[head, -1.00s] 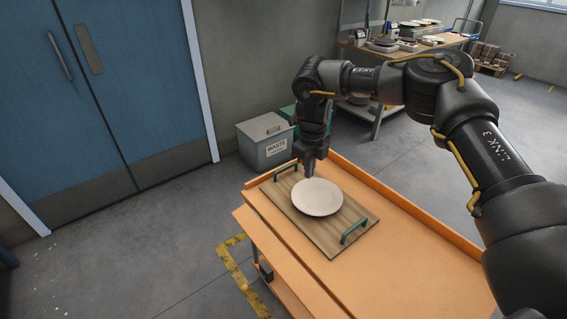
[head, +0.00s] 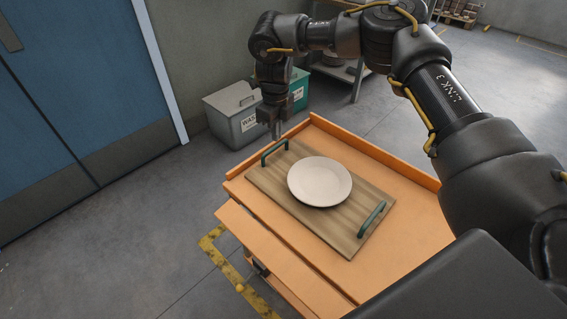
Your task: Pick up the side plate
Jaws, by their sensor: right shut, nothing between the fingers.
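The side plate (head: 320,182) is a round, off-white plate lying flat on a wooden tray (head: 289,211) with two green handles. The tray rests on an orange cart top. My right gripper (head: 276,134) points down beyond the tray's far left end, near the far green handle (head: 274,152). It is shut and empty, up and to the left of the plate in the picture and apart from it. My left gripper is not in view.
The orange cart (head: 411,215) has a raised rim along its far side. A grey waste bin (head: 233,119) and a green bin (head: 299,90) stand on the floor behind it. Blue doors (head: 85,80) are at the left. The cart top right of the tray is bare.

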